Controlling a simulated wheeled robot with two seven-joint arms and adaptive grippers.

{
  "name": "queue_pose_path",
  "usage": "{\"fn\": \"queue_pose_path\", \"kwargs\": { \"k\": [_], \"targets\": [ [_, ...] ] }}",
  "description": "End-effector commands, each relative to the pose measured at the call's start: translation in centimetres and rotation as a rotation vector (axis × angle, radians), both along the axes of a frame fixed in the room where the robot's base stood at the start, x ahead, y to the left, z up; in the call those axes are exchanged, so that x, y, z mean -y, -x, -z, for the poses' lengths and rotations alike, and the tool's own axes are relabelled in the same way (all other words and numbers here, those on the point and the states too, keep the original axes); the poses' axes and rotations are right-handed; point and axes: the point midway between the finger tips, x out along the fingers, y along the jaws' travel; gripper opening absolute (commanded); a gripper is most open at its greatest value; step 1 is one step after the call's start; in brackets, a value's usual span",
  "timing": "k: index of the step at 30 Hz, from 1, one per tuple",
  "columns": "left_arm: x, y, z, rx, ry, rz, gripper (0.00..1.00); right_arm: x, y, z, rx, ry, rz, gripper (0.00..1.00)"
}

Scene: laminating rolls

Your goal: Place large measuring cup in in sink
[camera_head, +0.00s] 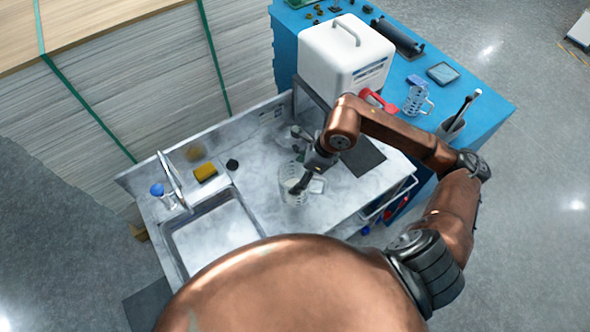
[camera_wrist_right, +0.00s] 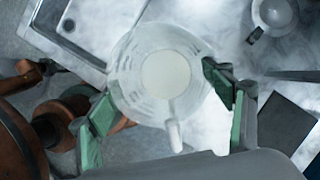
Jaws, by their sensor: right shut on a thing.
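A clear measuring cup with a handle (camera_head: 291,190) is over the steel counter, to the right of the sink. The wrist view looks down into this cup (camera_wrist_right: 133,75), its handle toward the camera. My right gripper (camera_head: 300,186) is shut on the cup, with a green-padded finger at each side. I cannot tell whether the cup's base touches the counter. The sink (camera_head: 212,232) is a rectangular steel basin at the counter's left; my own body hides its near part. Its corner also shows in the wrist view (camera_wrist_right: 68,25). My left gripper is out of view.
A tap (camera_head: 172,180) with a blue-topped item (camera_head: 157,190) stands behind the sink. A yellow sponge (camera_head: 205,172) lies near its back right corner. A dark mat (camera_head: 362,156) is right of the cup. Another measuring cup (camera_head: 414,98) stands on the blue table.

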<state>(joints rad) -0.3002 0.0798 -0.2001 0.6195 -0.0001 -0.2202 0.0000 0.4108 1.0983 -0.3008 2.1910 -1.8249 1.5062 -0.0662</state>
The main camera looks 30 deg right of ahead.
Motion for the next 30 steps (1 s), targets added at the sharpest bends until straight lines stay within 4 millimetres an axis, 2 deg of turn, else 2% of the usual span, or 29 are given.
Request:
{"fn": "queue_pose_path", "kwargs": {
  "k": [3,12,20,26,30],
  "targets": [
    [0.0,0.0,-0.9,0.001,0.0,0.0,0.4,0.7,-2.3,0.9,-0.003,-0.003,0.003,0.18],
    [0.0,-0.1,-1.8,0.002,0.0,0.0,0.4,1.7,-5.6,5.4,-0.002,-0.004,0.001,0.18],
    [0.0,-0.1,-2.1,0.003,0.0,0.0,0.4,2.0,-6.7,6.9,-0.002,-0.003,0.0,0.18],
    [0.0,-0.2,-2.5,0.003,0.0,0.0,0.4,2.0,-6.7,9.6,-0.001,-0.002,-0.001,0.18],
    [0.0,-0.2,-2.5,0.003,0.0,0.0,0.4,2.1,-6.7,9.8,0.001,0.0,-0.002,0.18]
  ]
}}
